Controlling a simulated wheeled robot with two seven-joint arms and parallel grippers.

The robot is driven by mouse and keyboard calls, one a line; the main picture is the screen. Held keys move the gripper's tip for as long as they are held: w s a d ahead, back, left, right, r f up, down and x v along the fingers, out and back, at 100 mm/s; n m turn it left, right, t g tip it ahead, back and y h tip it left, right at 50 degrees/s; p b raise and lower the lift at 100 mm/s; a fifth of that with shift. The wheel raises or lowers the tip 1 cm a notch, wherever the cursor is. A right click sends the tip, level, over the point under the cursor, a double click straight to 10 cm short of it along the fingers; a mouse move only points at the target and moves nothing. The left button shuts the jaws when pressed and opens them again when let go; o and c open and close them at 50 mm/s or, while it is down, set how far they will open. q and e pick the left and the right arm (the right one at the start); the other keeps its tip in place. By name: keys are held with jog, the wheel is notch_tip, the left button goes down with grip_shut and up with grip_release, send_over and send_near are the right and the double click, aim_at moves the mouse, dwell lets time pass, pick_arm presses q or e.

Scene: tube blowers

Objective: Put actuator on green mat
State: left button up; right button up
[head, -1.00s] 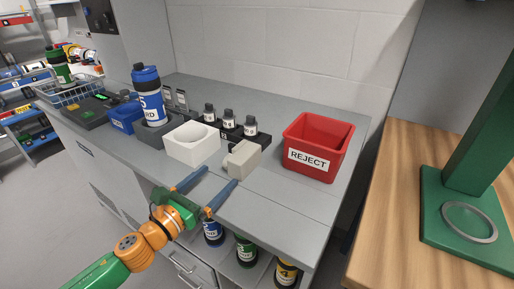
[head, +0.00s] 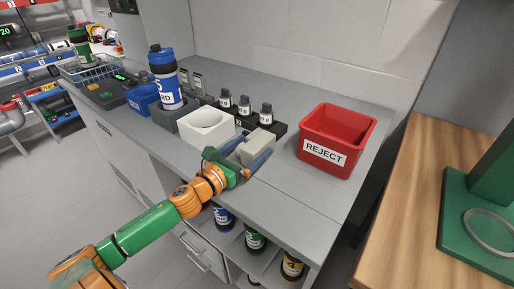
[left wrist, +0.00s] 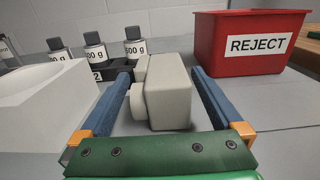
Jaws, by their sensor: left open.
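The actuator appears to be the beige block (head: 258,142) with a short round knob, standing on the grey bench. In the left wrist view the block (left wrist: 168,95) sits between the two blue fingers, its knob pointing left. My left gripper (head: 254,146) is open around it, one finger along each side; a gap shows on the left in the left wrist view (left wrist: 161,75). No flat green mat is clearly seen; a green base plate (head: 457,224) with a metal ring lies on the wooden table at right. My right gripper is out of view.
A white open box (head: 206,127) stands just left of the block. Labelled weights (head: 244,107) sit in a black rack behind. A red REJECT bin (head: 338,140) stands to the right. A blue-capped bottle (head: 165,80) is farther left. The bench front right is clear.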

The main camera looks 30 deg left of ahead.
pick_arm(q)
grip_shut()
dwell(0.3)
